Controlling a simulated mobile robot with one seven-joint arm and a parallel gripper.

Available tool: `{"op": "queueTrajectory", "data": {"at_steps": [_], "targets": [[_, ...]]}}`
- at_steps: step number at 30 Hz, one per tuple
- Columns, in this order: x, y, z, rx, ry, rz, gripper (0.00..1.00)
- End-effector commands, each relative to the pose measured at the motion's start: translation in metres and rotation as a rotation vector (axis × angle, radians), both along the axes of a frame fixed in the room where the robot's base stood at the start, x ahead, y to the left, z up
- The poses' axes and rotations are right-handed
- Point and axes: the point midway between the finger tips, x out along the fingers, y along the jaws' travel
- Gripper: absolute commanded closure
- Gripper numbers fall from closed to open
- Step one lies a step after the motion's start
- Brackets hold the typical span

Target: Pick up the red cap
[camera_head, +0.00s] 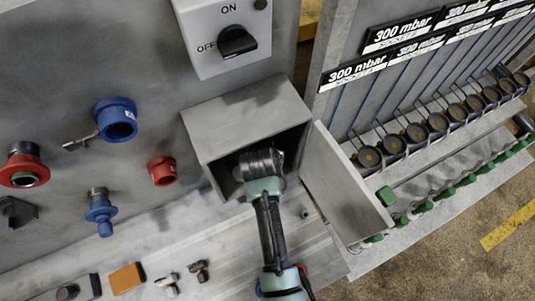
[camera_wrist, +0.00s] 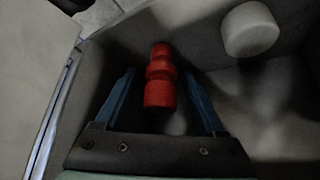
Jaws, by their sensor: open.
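The red cap (camera_wrist: 160,88), a stepped piece with a round knob end, is inside the grey box in the wrist view. My gripper (camera_wrist: 160,74) is open, with one blue finger on each side of the cap. Gaps show between the cap and both fingers, and I cannot tell how far the cap is in depth. In the head view my gripper (camera_head: 262,164) reaches into the open grey box (camera_head: 245,110). Its fingertips and the cap are hidden there.
A white cylinder (camera_wrist: 250,30) stands near the cap in the box. The box's door (camera_head: 345,180) hangs open at the right. Red (camera_head: 162,170) and blue (camera_head: 116,120) fittings stick out of the panel. Small parts and an orange block (camera_head: 127,277) lie on the lower ledge.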

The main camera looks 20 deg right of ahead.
Motion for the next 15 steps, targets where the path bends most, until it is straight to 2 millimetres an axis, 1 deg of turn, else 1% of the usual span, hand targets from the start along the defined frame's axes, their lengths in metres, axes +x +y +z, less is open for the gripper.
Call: {"op": "queueTrajectory", "data": {"at_steps": [2,5,9,11,12,14,15], "targets": [[0.0000,0.0000,0.0001,0.000,0.000,0.000,0.28],[-0.0001,0.0001,0.0002,0.000,0.000,0.000,0.44],[-0.0002,0.0001,0.0002,0.000,0.000,0.000,0.70],[-0.0002,0.0001,0.0002,0.000,0.000,0.000,0.80],[-0.0003,0.0002,0.0003,0.000,0.000,0.000,0.88],[-0.0003,0.0002,0.0003,0.000,0.000,0.000,0.98],[-0.0003,0.0002,0.0003,0.000,0.000,0.000,1.00]]}}
